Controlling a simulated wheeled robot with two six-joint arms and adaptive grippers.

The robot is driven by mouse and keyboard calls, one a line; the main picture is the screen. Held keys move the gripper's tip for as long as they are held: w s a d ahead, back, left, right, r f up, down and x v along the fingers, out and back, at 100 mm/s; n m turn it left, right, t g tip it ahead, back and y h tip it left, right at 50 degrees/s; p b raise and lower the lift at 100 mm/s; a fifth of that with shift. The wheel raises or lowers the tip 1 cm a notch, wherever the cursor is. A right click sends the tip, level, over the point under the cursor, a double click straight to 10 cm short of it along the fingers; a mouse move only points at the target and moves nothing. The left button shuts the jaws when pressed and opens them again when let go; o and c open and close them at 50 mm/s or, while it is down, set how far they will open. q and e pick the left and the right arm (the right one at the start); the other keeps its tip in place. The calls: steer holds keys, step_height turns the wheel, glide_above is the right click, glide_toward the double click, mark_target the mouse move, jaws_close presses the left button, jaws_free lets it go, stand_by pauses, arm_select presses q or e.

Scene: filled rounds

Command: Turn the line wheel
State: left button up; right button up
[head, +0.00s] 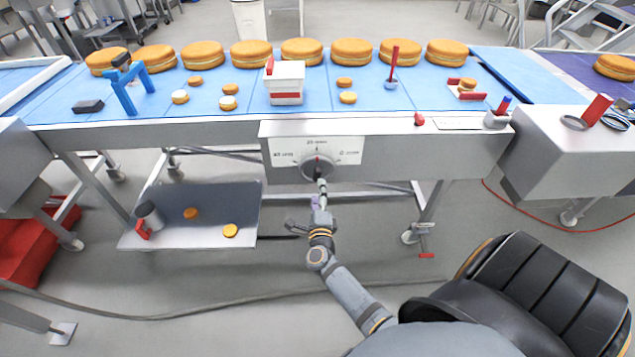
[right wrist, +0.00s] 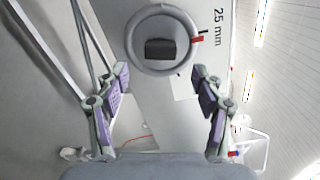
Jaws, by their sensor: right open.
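The line wheel (head: 317,167) is a round grey knob on the white dial plate (head: 343,151) on the table's front face. In the right wrist view the wheel (right wrist: 143,22) shows as a thick grey ring with a dark square block at its centre. A red mark and a black line lie at its edge beside the print "25 mm". My right gripper (head: 320,188) is just below the wheel in the head view. In the right wrist view its purple-padded fingers (right wrist: 162,85) are spread wide with nothing between them, and the wheel lies beyond them. My left gripper is out of view.
Filled rounds (head: 301,52) line the back of the blue belt (head: 240,112). A white and red box (head: 286,82) and a blue stand (head: 130,90) stand on it. A low grey shelf (head: 200,205) is at the left, and a black seat (head: 520,290) at the right.

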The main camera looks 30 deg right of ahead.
steer(key=v, duration=0.5)
steer(key=shift+s, duration=0.1)
